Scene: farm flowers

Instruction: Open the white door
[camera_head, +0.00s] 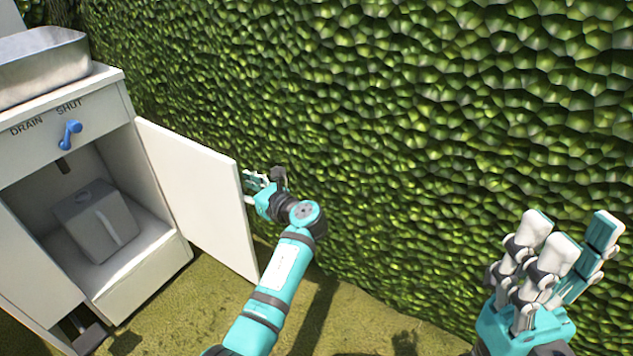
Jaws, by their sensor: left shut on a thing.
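The white door (198,194) stands swung wide open on the right side of the white cabinet (100,98). Its inner face shows, and the cabinet's inside is exposed. My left gripper (252,183) is at the door's free edge, upper part, and is shut on the door there. Its fingertips are small in view and partly hidden by the edge, so the exact grip and any handle cannot be seen. My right gripper (560,250) is raised at the lower right, open and empty, with its fingers apart.
A grey container (95,220) stands inside the cabinet. A metal basin (40,65) sits on top. A blue lever (69,134) is below the DRAIN and SHUT labels. A green hedge wall (400,130) rises close behind the door and both grippers. Grass (180,310) lies in front.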

